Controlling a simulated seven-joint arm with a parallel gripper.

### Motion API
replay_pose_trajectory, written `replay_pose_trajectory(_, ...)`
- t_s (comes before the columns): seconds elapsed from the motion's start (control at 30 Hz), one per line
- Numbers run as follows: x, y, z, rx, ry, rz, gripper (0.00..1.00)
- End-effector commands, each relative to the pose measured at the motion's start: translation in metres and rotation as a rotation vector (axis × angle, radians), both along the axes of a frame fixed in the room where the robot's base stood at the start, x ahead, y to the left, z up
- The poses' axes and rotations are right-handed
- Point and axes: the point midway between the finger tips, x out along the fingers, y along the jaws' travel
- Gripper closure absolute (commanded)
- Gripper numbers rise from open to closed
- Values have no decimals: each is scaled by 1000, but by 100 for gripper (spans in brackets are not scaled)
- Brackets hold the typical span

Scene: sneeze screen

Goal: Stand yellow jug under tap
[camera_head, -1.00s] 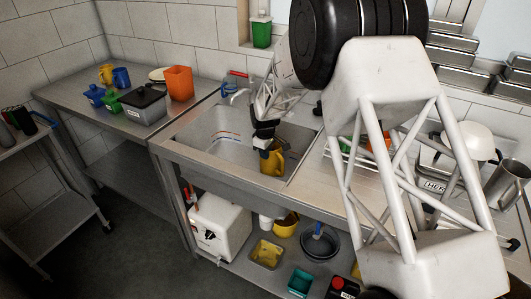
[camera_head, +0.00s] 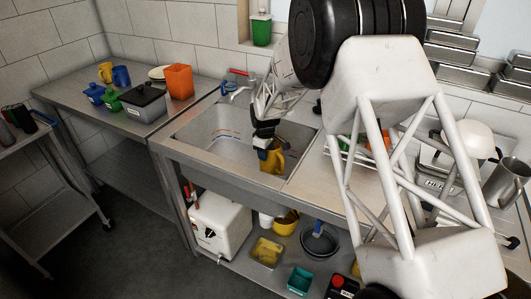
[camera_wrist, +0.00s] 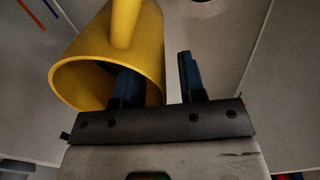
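A yellow jug (camera_head: 276,160) is at the right side of the sink basin (camera_head: 212,130). In the wrist view the yellow jug (camera_wrist: 88,72) shows its open mouth towards me. My gripper (camera_head: 264,150) is at the jug, and its blue fingers (camera_wrist: 158,82) are apart. One finger shows in front of or inside the jug's mouth, the other outside its right wall. A gap shows between the outer finger and the wall. The tap (camera_head: 236,90) is at the back of the sink, left of my gripper. My arm hides part of the sink's back edge.
The left counter holds another yellow jug (camera_head: 105,72), a blue jug (camera_head: 121,76), a grey box (camera_head: 146,103) and an orange container (camera_head: 179,82). A green container (camera_head: 261,30) stands on the ledge. The basin's left part looks clear. Bowls and a white box (camera_head: 220,226) are below.

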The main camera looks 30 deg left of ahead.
Motion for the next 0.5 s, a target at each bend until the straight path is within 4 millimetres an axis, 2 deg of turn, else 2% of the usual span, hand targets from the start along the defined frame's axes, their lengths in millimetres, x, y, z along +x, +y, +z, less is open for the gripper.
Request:
replay_pose_trajectory(0.27,0,0,13,2,-2,0,63)
replay_pose_trajectory(0.5,-1,0,41,2,-2,0,63)
